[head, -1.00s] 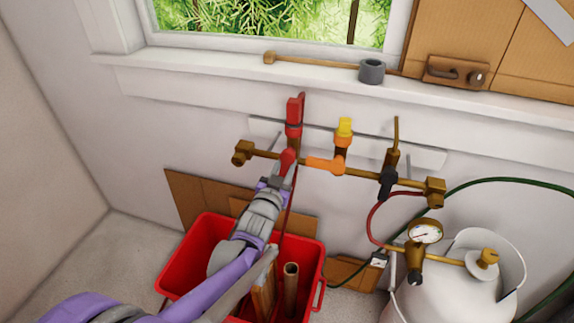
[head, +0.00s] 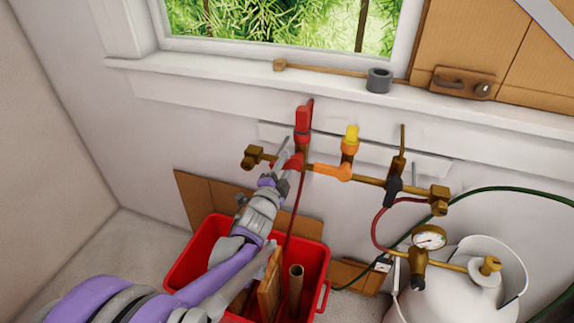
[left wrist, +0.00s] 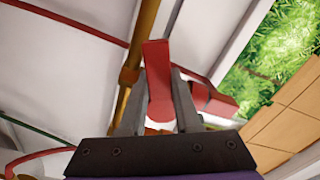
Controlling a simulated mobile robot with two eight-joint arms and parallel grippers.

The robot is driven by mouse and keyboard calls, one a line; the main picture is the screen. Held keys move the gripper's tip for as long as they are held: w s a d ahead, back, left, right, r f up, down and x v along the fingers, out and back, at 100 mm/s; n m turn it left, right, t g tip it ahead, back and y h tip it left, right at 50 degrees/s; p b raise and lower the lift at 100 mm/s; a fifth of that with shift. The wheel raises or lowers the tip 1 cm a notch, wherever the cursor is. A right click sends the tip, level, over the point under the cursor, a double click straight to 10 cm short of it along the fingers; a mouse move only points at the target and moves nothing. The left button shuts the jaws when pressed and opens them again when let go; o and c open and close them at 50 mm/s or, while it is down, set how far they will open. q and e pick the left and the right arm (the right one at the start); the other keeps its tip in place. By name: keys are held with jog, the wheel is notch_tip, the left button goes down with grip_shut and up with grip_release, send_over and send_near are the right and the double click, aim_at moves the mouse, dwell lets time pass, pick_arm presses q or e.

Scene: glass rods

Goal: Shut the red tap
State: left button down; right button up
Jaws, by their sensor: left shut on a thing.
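The red tap's lever (head: 294,161) is on the brass pipe (head: 370,180) on the wall, below a red upright fitting (head: 303,120). My left gripper (head: 284,158) reaches up to it from the lower left and is shut on the lever. In the head view the lever slants down and left from the pipe, partly hidden by the fingers. My right gripper is not in view.
An orange-handled tap (head: 330,171) and a black-handled tap (head: 393,190) sit to the right on the same pipe. A red bin (head: 185,262) with rods stands below. A white tank (head: 480,285) with a gauge (head: 429,238) is at lower right.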

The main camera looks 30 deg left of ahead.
pick_arm(q)
jog(key=m, duration=0.2)
jog(key=r+m+p, duration=0.1)
jog(key=m, duration=0.1)
jog(key=shift+a+r+m, duration=0.15)
jog(key=shift+m, duration=0.55)
jog(key=c, duration=0.6)
grip_release()
jog(key=shift+r, duration=0.1)
jog(key=shift+s, duration=0.15)
jog(key=p+v, duration=0.1)
jog(key=v, duration=0.9)
jog(key=shift+s, duration=0.35)
